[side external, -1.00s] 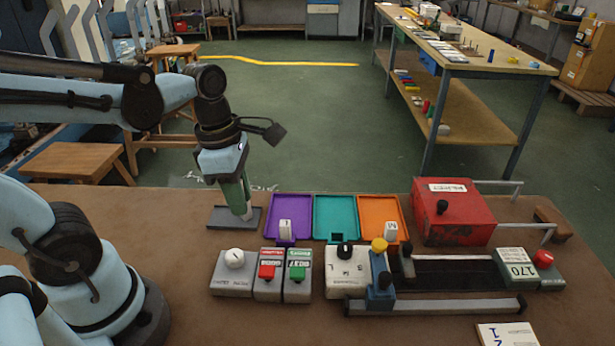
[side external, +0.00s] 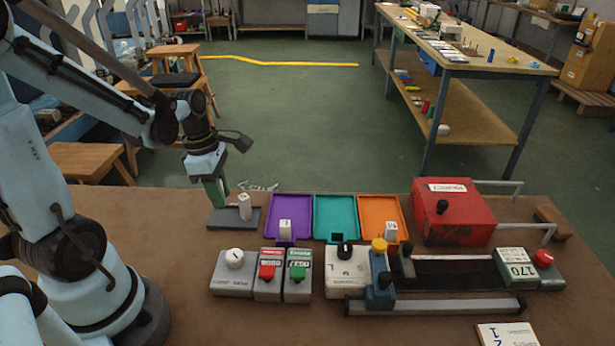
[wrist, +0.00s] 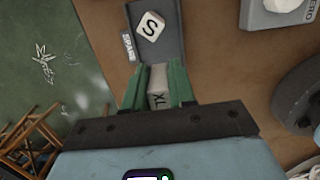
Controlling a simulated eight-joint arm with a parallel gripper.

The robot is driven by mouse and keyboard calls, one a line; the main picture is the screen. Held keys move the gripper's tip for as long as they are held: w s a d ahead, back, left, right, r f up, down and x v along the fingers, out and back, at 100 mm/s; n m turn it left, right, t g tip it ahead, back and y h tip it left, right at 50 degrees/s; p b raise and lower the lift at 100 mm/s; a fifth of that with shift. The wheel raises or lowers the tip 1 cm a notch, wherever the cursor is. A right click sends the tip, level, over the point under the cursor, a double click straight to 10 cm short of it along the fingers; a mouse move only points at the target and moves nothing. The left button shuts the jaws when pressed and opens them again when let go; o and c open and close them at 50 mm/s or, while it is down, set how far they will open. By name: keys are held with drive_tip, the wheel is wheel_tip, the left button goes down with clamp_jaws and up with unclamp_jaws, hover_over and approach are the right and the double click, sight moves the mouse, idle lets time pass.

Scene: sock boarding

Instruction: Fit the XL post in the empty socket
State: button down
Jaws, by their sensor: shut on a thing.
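My gripper (side external: 215,194) has green fingers and stands at the left end of a grey tray (side external: 222,222) at the back left of the bench. In the wrist view my gripper (wrist: 159,74) is shut on the XL post (wrist: 158,98), a white block lettered XL. Whether it still touches the tray I cannot tell; fingers hide it in the side view. The S post (side external: 244,207), a white block, stands in the same tray, which is marked SPARE in the wrist view. The empty socket (side external: 337,238) is a dark square at the front of the teal tray (side external: 335,212).
The purple tray (side external: 287,208) and orange tray (side external: 380,208) flank the teal one; each has a white post in front. Button boxes (side external: 268,283), a dial block (side external: 345,272) and a rail stand nearer. A red box (side external: 453,212) is at right.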

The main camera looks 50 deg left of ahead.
drive_tip(key=shift+f, duration=1.75)
drive_tip(key=shift+f, duration=0.15)
drive_tip(key=c, duration=0.9)
unclamp_jaws()
drive_tip(key=shift+c, duration=0.2)
drive_tip(key=shift+s+a+r, duration=0.1)
drive_tip(key=shift+s+r, duration=0.1)
drive_tip(key=shift+r, duration=1.75)
drive_tip(key=shift+s+a+r, duration=0.1)
drive_tip(key=shift+s+r, duration=0.05)
drive_tip(key=shift+r, duration=1.85)
drive_tip(key=shift+s+a+r, duration=0.1)
drive_tip(key=shift+s+r, duration=0.1)
drive_tip(key=shift+r, duration=1.75)
drive_tip(key=w+d+m+t, duration=0.1)
drive_tip(key=d+m, duration=0.4)
drive_tip(key=m, duration=0.7)
drive_tip(key=w+d+r+m+t+y, duration=0.1)
drive_tip(key=d+m+t, duration=0.3)
drive_tip(key=m, duration=0.8)
drive_tip(key=shift+w+d+m+t, duration=0.3)
drive_tip(key=shift+w+d, duration=0.3)
drive_tip(key=shift+d, duration=0.5)
drive_tip(key=shift+w+d+r+m+t, duration=0.1)
drive_tip(key=shift+d+m+t, duration=0.3)
drive_tip(key=shift+m, duration=0.8)
